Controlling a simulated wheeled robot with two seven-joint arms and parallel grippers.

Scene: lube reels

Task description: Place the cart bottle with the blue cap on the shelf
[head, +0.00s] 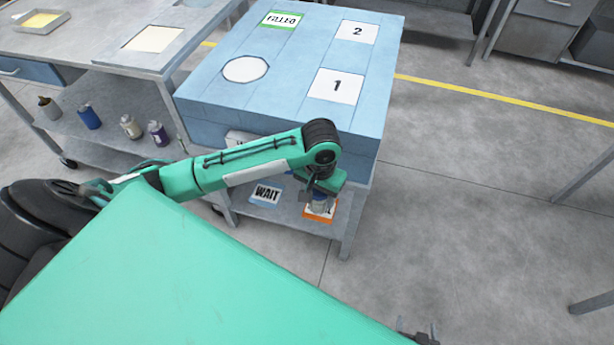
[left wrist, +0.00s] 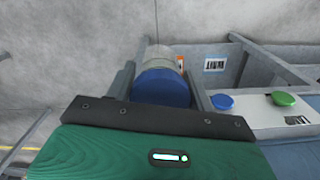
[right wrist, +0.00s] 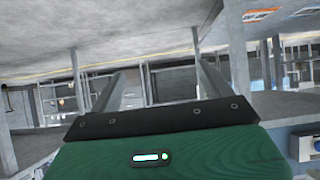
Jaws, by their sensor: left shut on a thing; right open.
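My left gripper (head: 320,190) is over the lower shelf (head: 285,212) of the blue-topped bench, by an orange-edged label (head: 332,212). In the left wrist view, its fingers (left wrist: 158,80) are shut on a pale bottle with a blue cap (left wrist: 160,88), the cap facing the camera. In the head view the bottle (head: 319,202) is mostly hidden by the gripper; I cannot tell whether its base touches the shelf. My right gripper (right wrist: 155,85) is open and empty in the right wrist view; only a dark bit of it (head: 424,336) shows at the head view's bottom edge.
A "WAIT" label (head: 266,194) lies on the same shelf. The blue bench top (head: 290,65) above it carries pads marked 1, 2 and FILLED. Several bottles (head: 131,127) stand on the left table's lower shelf. In the left wrist view, blue (left wrist: 222,101) and green (left wrist: 284,99) round pieces lie right.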

